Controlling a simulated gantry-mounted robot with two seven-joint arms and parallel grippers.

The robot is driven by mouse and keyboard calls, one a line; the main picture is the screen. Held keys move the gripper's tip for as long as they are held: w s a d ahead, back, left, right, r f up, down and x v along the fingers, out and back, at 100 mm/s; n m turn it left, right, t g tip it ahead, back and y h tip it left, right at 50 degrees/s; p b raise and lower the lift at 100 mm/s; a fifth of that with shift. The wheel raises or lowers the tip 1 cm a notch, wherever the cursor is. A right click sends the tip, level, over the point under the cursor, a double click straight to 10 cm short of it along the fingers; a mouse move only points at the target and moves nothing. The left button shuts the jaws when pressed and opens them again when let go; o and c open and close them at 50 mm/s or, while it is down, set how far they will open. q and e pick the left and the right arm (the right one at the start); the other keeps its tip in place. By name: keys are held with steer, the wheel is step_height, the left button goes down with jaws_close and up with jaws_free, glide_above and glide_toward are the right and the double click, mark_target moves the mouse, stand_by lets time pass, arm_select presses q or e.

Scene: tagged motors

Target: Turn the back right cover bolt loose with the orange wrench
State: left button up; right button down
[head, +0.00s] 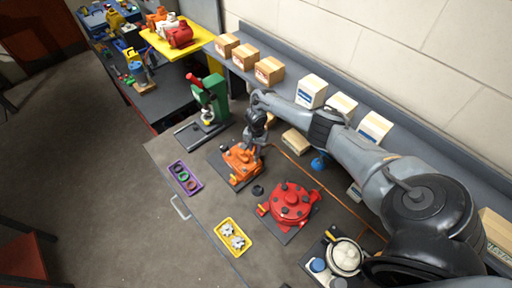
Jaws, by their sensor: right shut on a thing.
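My right gripper (257,146) reaches down from the right, over the back right part of an orange housing (240,165). It is shut on what looks like the orange wrench, which is mostly hidden and hard to tell from the orange housing behind it. The orange housing sits on a dark plate on the bench. The gripper hides its back right corner, so I cannot make out the bolt there or whether the wrench touches it. A red housing (290,203) with dark bolts on its round cover stands to the right. My left gripper is not in view.
A green press (212,99) stands behind the orange housing. A purple tray (185,179) of rings and a yellow tray (233,238) of metal parts lie near the front edge. Boxes (311,92) line the back shelf. A dark ring (257,191) lies between the housings.

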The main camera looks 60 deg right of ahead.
steer(key=shift+f, duration=0.2)
steer(key=shift+f+b, duration=0.8)
steer(key=shift+f, duration=0.2)
